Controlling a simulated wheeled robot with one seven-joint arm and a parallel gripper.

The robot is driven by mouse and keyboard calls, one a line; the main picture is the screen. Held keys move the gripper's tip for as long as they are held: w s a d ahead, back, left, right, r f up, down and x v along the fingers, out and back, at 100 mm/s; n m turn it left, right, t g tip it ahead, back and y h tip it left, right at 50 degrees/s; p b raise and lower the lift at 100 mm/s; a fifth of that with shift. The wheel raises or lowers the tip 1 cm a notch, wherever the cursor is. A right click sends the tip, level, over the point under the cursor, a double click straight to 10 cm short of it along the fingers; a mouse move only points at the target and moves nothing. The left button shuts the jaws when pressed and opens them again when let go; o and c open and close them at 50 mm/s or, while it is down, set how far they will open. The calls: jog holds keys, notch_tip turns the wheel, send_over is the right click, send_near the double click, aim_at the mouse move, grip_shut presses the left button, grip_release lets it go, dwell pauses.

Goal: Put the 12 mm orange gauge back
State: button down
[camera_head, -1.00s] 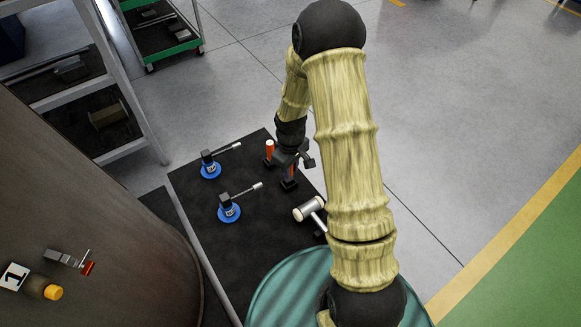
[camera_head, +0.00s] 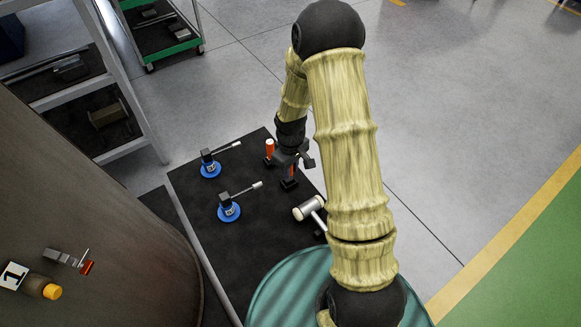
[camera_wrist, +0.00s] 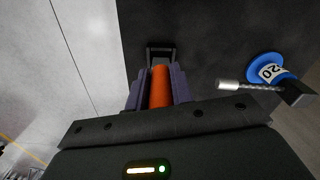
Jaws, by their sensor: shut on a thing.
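My gripper (camera_head: 291,161) is over the right edge of the black mat, pointing down. In the wrist view my gripper (camera_wrist: 159,90) is shut on an orange gauge (camera_wrist: 160,86), which sits between the two jaws. A dark stand or frame shows just beyond the gauge's far end. In the head view a black block (camera_head: 289,184) is right below the jaws; I cannot tell whether the gauge touches it. Another orange-handled piece (camera_head: 269,148) stands upright just left of my gripper. No size marking is readable on the held gauge.
Two blue round bases with rods stand on the black mat (camera_head: 245,160): one farther (camera_head: 210,169), one nearer (camera_head: 229,212). The wrist view shows one marked 20 (camera_wrist: 272,70). A pale-headed mallet (camera_head: 308,208) lies at the mat's right. A brown cylinder (camera_head: 110,220) stands left.

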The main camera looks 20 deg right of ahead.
jog(key=shift+f+b, duration=1.1)
jog(key=shift+f, duration=0.55)
dwell(1.0)
jog(key=c, duration=1.1)
grip_release()
jog(key=shift+c, duration=0.2)
jog(key=shift+r, duration=0.1)
notch_tip(320, 180, up, 17)
jog(key=b, duration=0.1)
jog(key=shift+r+b, duration=0.15)
jog(key=shift+b, duration=0.25)
